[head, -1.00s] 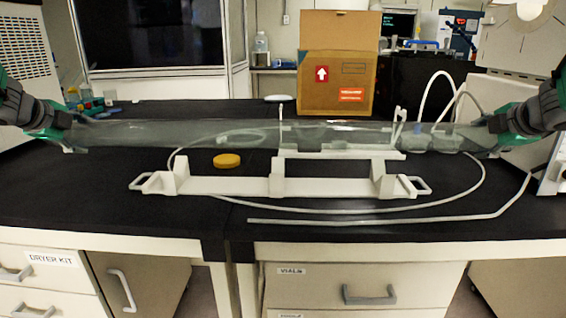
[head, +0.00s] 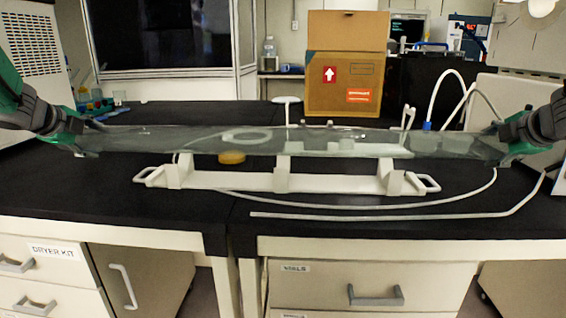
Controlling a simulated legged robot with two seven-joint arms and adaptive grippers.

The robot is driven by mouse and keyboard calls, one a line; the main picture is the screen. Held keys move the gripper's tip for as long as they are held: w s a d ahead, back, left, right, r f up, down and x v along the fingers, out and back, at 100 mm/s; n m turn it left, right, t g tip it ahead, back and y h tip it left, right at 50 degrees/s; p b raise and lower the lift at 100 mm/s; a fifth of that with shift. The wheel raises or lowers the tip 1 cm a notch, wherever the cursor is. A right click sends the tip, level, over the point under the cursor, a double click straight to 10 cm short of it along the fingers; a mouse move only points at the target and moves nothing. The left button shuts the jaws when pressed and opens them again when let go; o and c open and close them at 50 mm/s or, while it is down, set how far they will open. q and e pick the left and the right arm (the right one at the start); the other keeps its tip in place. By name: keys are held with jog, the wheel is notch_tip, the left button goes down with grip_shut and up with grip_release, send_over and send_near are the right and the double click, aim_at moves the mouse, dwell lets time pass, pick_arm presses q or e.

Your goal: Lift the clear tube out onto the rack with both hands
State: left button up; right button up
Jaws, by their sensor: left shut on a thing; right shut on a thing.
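The clear tube (head: 300,142) is a long see-through cylinder held level between my two grippers across the middle of the head view. My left gripper (head: 82,138) is shut on the tube's left end. My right gripper (head: 503,143) is shut on its right end. The white rack (head: 235,181) stands on the black bench, with its two end handles showing. The tube lies in front of or above the rack's upper part; I cannot tell whether they touch. Part of the rack shows through the tube.
A yellow disc (head: 232,158) lies on the bench behind the rack. White tubing (head: 390,216) curves around the rack's front and right. A cardboard box (head: 345,85) stands at the back. A white machine (head: 515,95) is at the right. The front bench strip is mostly clear.

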pick_arm(q)
jog(key=shift+r, duration=0.1)
pick_arm(e)
jog(key=shift+a+r, duration=0.2)
pick_arm(q)
jog(key=shift+d, duration=0.1)
pick_arm(e)
jog(key=shift+d, duration=0.15)
pick_arm(q)
jog(key=shift+d+r, duration=0.1)
jog(key=shift+d, duration=0.4)
pick_arm(e)
jog(key=shift+d+f, duration=0.1)
jog(key=shift+d, duration=0.4)
pick_arm(q)
jog(key=shift+w+a, duration=0.1)
jog(key=shift+a, duration=0.2)
pick_arm(e)
jog(key=shift+a, duration=0.3)
pick_arm(q)
jog(key=shift+d, duration=0.1)
pick_arm(e)
jog(key=shift+d+f, duration=0.1)
pick_arm(q)
jog(key=shift+f, duration=0.25)
pick_arm(e)
jog(key=shift+f, duration=0.1)
